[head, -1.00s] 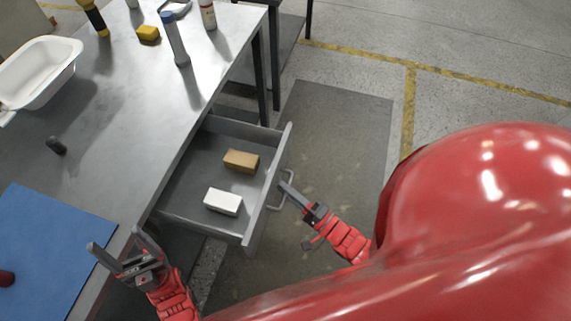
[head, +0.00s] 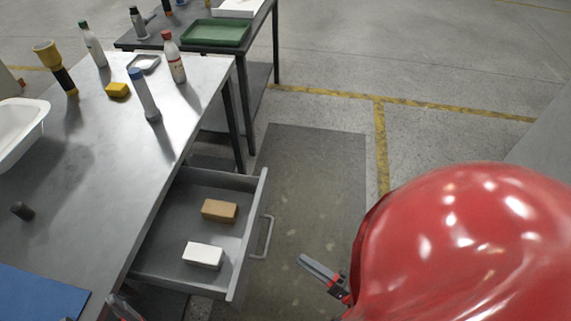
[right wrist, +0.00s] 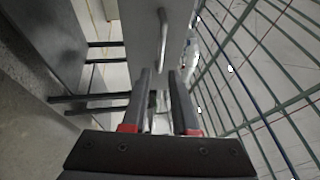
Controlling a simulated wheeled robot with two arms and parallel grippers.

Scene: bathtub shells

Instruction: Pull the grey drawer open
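The grey drawer (head: 158,262) under the workbench is pulled out. A brown block (head: 220,211) and a white block (head: 203,255) lie inside it. Its bar handle (head: 262,237) is on the front panel and also shows in the right wrist view (right wrist: 161,36). My right gripper (head: 301,259) is to the right of the handle, apart from it. In the right wrist view its two fingers (right wrist: 161,76) stand apart with nothing between them, and the handle lies beyond the tips. My left gripper (head: 120,308) is mostly cut off at the bottom edge.
A second table with a green tray (head: 215,33) stands behind. The floor right of the drawer is clear.

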